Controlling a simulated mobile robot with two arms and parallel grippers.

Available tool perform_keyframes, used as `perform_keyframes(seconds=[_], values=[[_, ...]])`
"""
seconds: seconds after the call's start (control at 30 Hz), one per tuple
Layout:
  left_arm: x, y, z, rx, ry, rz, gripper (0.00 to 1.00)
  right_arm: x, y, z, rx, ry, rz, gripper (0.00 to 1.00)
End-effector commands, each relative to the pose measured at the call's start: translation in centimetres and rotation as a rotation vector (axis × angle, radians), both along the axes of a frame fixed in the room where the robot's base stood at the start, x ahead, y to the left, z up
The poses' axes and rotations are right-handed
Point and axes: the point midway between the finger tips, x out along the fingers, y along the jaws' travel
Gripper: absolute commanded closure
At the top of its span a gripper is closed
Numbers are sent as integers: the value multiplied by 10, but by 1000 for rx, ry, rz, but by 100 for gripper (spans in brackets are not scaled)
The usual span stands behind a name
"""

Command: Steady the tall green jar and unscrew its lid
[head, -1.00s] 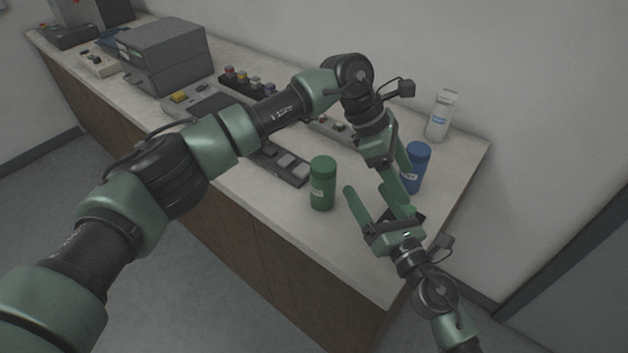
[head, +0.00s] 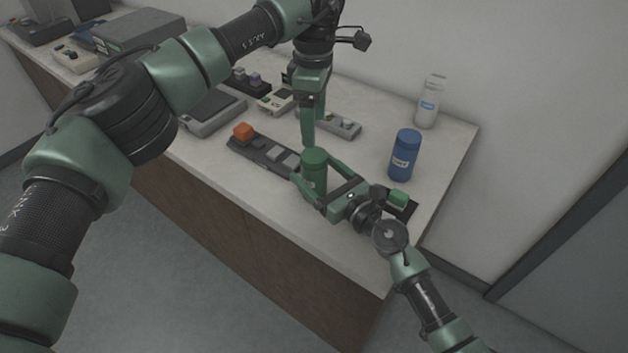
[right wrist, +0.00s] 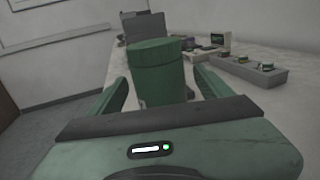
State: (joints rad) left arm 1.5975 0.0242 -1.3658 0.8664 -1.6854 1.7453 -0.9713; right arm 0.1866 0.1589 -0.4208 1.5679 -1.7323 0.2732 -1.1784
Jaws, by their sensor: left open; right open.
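The tall green jar (head: 314,164) stands upright near the front edge of the counter. My right gripper (head: 317,176) is open, with its fingers on either side of the jar. The right wrist view shows the jar (right wrist: 162,80) between the two spread fingers, with a gap visible on the right and a smaller one on the left. My left gripper (head: 308,135) is open and points down just behind and above the jar's lid. Its fingers overlap in the view, and I cannot tell whether they touch the lid. The jar's lower part is hidden by the right gripper.
A blue jar (head: 404,155) and a white bottle (head: 428,104) stand to the right. Boxes and devices fill the back left.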

Motion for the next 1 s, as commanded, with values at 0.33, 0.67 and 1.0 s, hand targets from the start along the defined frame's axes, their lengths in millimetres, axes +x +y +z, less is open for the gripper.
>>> perform_keyframes(seconds=[0.33,0.67,1.0], values=[[0,0,0,-1,0,0,30,3,2,0,1,0,0,26],[0,0,0,-1,0,0,30,3,2,0,1,0,0,100],[0,0,0,-1,0,-239,30,3,2,0,1,1,0,100]])
